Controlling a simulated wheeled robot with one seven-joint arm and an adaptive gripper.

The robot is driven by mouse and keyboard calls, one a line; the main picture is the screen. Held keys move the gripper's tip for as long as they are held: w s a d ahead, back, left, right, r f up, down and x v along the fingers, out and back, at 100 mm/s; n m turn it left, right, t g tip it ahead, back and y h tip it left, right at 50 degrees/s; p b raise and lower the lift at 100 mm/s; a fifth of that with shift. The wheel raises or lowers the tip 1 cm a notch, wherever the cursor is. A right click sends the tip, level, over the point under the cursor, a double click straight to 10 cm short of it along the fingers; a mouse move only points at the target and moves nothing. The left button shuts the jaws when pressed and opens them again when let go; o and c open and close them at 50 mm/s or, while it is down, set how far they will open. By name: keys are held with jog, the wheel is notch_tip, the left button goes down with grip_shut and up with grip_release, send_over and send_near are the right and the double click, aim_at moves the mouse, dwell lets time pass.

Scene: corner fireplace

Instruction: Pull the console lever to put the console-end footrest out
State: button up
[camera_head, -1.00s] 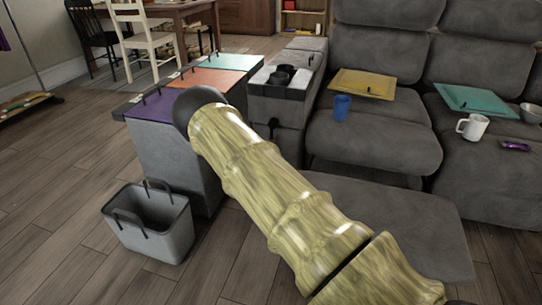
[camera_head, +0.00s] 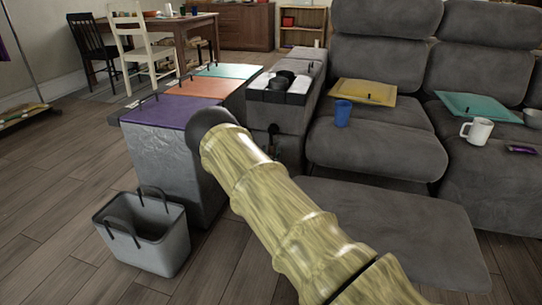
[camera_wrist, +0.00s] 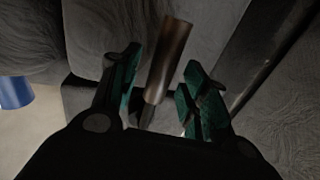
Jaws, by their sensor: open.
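The console (camera_head: 289,117) is a grey block with a cup-holder top at the sofa's left end. In the wrist view the lever's brown cylindrical handle (camera_wrist: 172,50) stands tilted between the two green-padded fingers of my gripper (camera_wrist: 163,62). The fingers are open on either side of it, with a visible gap at the right; contact at the left is unclear. A grey padded footrest (camera_head: 395,225) extends low in front of the seat nearest the console.
A grey basket (camera_head: 143,240) stands on the floor at left, by a cabinet (camera_head: 165,160) with coloured panels. A blue cup (camera_head: 343,113) and yellow board (camera_head: 363,92) are on the near seat. A white mug (camera_head: 477,130) is further right.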

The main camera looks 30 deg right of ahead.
jog(key=shift+x, duration=1.05)
jog(key=shift+c, duration=0.4)
grip_shut()
